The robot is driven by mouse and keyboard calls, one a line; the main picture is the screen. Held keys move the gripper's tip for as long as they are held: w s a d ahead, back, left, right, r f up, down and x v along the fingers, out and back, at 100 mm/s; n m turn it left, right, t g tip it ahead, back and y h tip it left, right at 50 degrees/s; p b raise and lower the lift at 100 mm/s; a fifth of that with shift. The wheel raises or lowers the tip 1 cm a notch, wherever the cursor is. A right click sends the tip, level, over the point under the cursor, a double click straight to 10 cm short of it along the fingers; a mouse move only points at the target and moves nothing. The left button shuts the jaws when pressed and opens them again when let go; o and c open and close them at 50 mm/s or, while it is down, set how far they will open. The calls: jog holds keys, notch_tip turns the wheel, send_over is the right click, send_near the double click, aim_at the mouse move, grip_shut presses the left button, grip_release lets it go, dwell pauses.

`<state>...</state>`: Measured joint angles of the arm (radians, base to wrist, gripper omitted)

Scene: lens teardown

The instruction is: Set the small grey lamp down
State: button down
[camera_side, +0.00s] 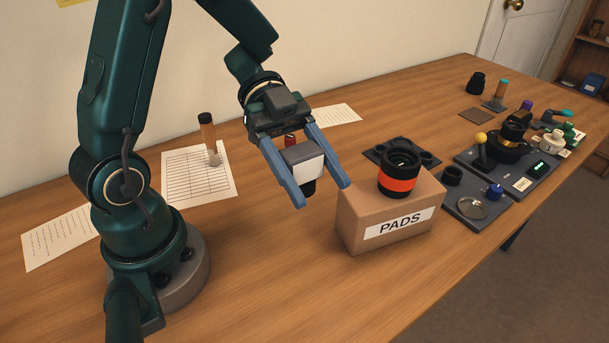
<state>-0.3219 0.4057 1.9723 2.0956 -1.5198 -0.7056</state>
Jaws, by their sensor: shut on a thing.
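My gripper (318,195) has two blue fingers and is left of the cardboard box, above the wooden table. It is shut on the small grey lamp (301,157), a grey block with a pale, whitish front face and a dark lower part. The lamp sits between the fingers. I cannot tell from this one view whether its lower end touches the table.
A cardboard box (358,229) labelled PADS stands right of my gripper with a black and orange lens (399,176) on top. A dark tray (376,155) lies behind it. Tool plates (482,214) fill the right. Paper sheets (198,186) lie left. The front table is clear.

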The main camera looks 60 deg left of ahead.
jog(key=w+a+r+n+t+y, duration=0.35)
jog(key=w+a+n+t, duration=0.6)
jog(key=w+a, duration=0.35)
jog(key=shift+t, duration=0.25)
jog(key=shift+w+d+f, duration=0.15)
jog(key=shift+d+f, duration=0.05)
jog(key=shift+f, duration=2.55)
jog(key=shift+w+d+f, duration=0.15)
jog(key=shift+w+f, duration=0.05)
jog(key=shift+f, duration=2.5)
jog(key=shift+w+d+f, duration=0.15)
jog(key=shift+d+f, duration=0.05)
jog(key=shift+f, duration=2.55)
jog(key=shift+f+y, duration=0.15)
jog(key=shift+y, duration=0.1)
jog(key=shift+c, duration=0.4)
grip_release()
